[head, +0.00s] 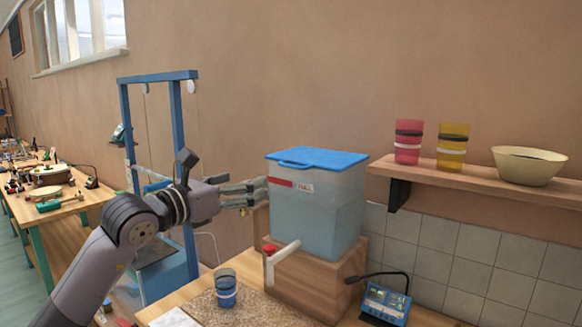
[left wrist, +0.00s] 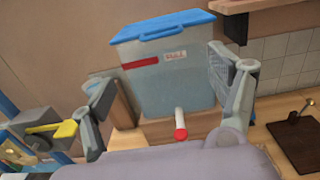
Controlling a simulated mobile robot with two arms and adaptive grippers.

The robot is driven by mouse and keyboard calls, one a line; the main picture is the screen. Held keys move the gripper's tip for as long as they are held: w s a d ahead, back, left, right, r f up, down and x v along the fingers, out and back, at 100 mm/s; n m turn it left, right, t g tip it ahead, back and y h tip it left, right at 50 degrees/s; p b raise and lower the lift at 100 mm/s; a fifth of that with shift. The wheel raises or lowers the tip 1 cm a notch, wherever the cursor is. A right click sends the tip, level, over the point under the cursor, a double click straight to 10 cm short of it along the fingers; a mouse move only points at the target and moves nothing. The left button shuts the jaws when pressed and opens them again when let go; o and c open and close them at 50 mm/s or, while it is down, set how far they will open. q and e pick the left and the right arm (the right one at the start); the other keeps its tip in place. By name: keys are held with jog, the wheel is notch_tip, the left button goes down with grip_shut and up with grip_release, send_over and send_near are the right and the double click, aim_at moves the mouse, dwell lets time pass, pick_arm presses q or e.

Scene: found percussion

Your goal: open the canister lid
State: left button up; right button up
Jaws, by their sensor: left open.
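The canister (head: 330,205) is a translucent pale blue box with a red strip and a white label on its front. It stands on a wooden block (head: 305,280). Its flat blue lid (head: 320,159) lies closed on top, with a handle tab at the front edge. In the left wrist view the canister (left wrist: 165,88) and lid (left wrist: 160,27) show ahead, between the fingers. My left gripper (head: 262,192) is open, at the canister's left front side, below the lid's level. It also shows in the left wrist view (left wrist: 165,95), with nothing between its fingers. My right gripper is not in view.
A white tap with a red end (head: 283,255) sticks out at the canister's front. A blue cup (head: 226,288) stands below on the bench. A shelf (head: 480,182) at right holds red and yellow cups and a bowl (head: 528,166). A blue frame (head: 180,110) stands behind my arm.

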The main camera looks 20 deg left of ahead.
aim_at(290, 166)
pick_arm(q)
jog(key=p+x, duration=0.6)
jog(key=x, duration=0.9)
jog(key=shift+w+d, duration=0.25)
jog(key=shift+w, duration=0.05)
jog(key=shift+w+d+f, duration=0.1)
jog(key=shift+w+d, duration=0.15)
jog(key=shift+w, duration=0.4)
jog(key=shift+c, duration=0.4)
jog(key=c, duration=1.4)
jog(key=shift+o, duration=0.2)
jog(key=shift+p, duration=0.35)
